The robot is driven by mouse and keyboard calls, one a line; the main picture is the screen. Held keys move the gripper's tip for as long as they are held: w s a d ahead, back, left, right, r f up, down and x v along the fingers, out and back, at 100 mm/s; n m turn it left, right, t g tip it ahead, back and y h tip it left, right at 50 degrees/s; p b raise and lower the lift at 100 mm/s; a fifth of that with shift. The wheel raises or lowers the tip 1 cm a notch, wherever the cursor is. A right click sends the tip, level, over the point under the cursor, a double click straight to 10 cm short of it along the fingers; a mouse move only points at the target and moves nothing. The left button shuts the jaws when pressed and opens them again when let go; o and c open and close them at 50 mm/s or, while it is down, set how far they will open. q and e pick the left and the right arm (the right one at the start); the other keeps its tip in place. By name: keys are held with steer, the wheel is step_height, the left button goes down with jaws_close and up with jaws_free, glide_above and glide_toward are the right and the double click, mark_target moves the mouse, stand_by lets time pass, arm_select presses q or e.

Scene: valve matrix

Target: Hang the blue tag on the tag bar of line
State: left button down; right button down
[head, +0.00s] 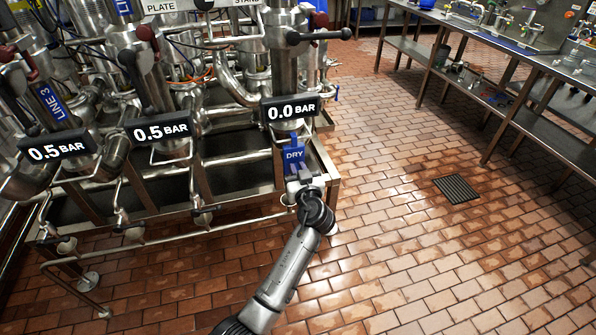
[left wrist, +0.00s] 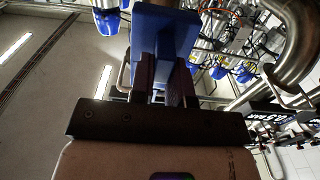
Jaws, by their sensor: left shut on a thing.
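The blue tag (head: 293,156), marked DRY, is just below the black 0.0 BAR display (head: 291,108) in the head view. My left gripper (head: 299,182) is shut on its lower part, with my arm reaching up from below. In the left wrist view the blue tag (left wrist: 178,28) stands between the two dark fingers of the left gripper (left wrist: 163,82). I cannot tell whether the tag touches a bar; the tag bar is not clearly visible. My right gripper is not in view.
Steel pipes and valves fill the left, with a blue LINE 3 label (head: 50,101) and two 0.5 BAR displays (head: 158,131). A steel frame corner (head: 333,180) is near my gripper. The tiled floor (head: 400,215) is open to the right, with a drain grate (head: 456,189). A workbench (head: 530,75) stands behind.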

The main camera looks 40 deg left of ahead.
arm_select(q)
steer(key=c, duration=1)
jaws_free()
steer(key=p+v, duration=0.2)
steer(key=v, duration=1)
